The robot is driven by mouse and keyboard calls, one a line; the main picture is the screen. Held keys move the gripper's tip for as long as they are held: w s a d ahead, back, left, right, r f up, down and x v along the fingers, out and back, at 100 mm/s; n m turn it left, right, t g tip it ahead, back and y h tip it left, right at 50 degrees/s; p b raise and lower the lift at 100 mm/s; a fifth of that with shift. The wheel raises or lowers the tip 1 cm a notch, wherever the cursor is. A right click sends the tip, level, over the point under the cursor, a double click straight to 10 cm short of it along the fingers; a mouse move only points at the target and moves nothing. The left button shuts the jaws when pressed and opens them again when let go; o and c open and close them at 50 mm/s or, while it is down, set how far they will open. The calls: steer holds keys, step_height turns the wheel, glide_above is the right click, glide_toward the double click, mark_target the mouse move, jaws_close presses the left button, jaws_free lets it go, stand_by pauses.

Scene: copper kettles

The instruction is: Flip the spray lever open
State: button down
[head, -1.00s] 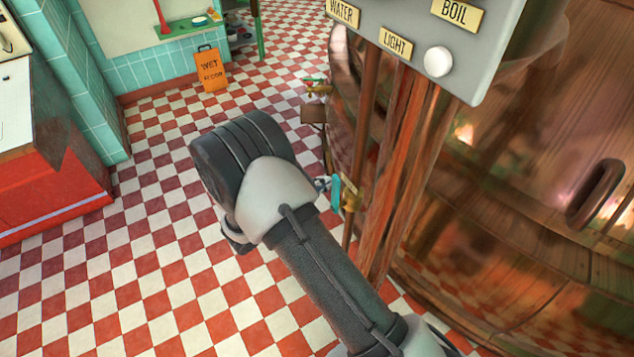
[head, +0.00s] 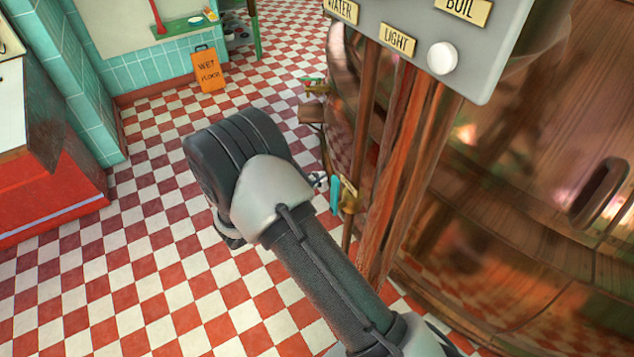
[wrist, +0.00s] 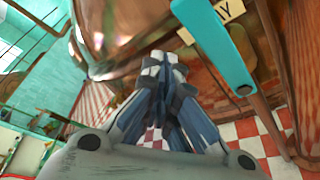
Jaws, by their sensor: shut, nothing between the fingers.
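The spray lever is a teal handle (head: 336,195) on a brass fitting (head: 349,203), low beside the wooden post in the head view. In the wrist view the teal handle (wrist: 218,45) runs slantwise from the top edge down to the right, large and close. It partly covers a cream label plate (wrist: 195,25) whose visible last letter is Y. My gripper (wrist: 163,62) is shut and empty, its fingertips left of the handle with a visible gap in the picture. In the head view only a small part of my gripper (head: 319,181) shows past my arm, just left of the handle.
A large copper kettle (head: 540,190) fills the right side. A grey panel (head: 420,40) with WATER, LIGHT and BOIL labels overhangs the post. A red cabinet (head: 50,200) stands at left and an orange wet-floor sign (head: 208,70) at the back. The checkered floor between is clear.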

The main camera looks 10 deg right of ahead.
steer(key=f+p+v, duration=0.2)
steer(key=v, duration=0.7)
steer(key=shift+a, duration=0.65)
steer(key=shift+w, duration=0.1)
steer(key=s+d+r+m+g+y, duration=0.2)
steer(key=s+d+r+m+g, duration=0.3)
steer(key=r, duration=0.3)
steer(key=s+d+r+m+g+y, duration=0.2)
steer(key=s+d+r+m+g, duration=0.1)
steer(key=s+d+r, duration=0.4)
steer(key=s+a+r+m+t+y, duration=0.1)
steer(key=s+r+m+t+y, duration=0.1)
steer(key=s+r+y, duration=0.2)
steer(key=s+a+r+m+t+y, duration=0.1)
steer(key=s+r+y, duration=0.4)
steer(key=s, duration=0.5)
steer(key=m+t, duration=0.1)
steer(key=m, duration=0.1)
steer(key=shift+m, duration=0.3)
